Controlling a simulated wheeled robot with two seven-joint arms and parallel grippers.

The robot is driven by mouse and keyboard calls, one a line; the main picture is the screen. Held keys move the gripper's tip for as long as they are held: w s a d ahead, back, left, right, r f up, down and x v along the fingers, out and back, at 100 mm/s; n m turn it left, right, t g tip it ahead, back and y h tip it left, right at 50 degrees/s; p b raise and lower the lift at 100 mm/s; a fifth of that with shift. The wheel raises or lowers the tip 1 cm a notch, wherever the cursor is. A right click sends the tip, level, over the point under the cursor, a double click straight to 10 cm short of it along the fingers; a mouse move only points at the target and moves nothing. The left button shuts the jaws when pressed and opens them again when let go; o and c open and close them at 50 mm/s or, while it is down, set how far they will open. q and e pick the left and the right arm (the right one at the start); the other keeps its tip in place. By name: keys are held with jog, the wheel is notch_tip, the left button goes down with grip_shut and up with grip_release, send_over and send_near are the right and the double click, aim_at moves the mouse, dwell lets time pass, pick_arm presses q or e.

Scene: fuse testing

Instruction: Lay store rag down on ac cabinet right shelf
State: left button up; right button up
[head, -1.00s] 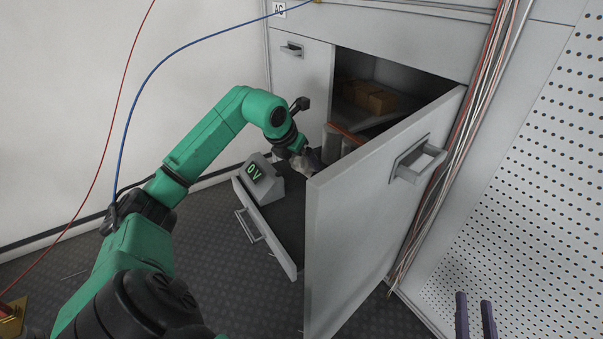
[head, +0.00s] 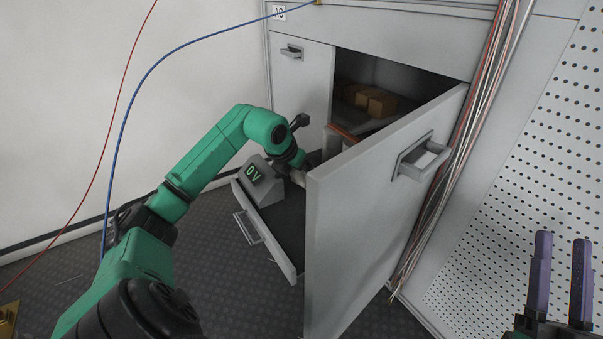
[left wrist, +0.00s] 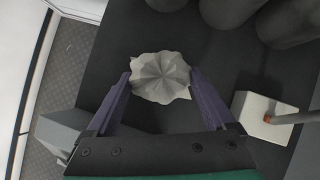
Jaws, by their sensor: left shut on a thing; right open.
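My left gripper (head: 298,180) is low in the open cabinet, just right of the 0V meter; the door partly hides this area in the head view. In the left wrist view, the pale grey crumpled rag (left wrist: 160,78) is between the fingers of my left gripper (left wrist: 160,75), which is shut on it. A dark flat surface (left wrist: 115,35) lies below; I cannot tell if the rag touches it. The AC cabinet (head: 400,35) has its right door open. Cardboard boxes (head: 382,103) sit on a shelf inside. My right gripper (head: 563,240) is open and empty at lower right.
The open door (head: 370,215) stands in front of the interior. The 0V meter (head: 262,180) sits on the pulled-out drawer (head: 268,238). Dark cylinders (left wrist: 285,22) and a white block (left wrist: 262,125) are near the rag. Cables (head: 450,180) hang right of the door.

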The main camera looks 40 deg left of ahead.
pick_arm(q)
jog(key=shift+f, duration=0.1)
pick_arm(e)
jog(key=shift+r, duration=0.35)
pick_arm(q)
jog(key=o, duration=1)
jog(key=shift+o, duration=0.2)
pick_arm(e)
jog(key=shift+s+d+r, duration=0.15)
jog(key=shift+s+r, duration=0.05)
jog(key=shift+r, duration=0.45)
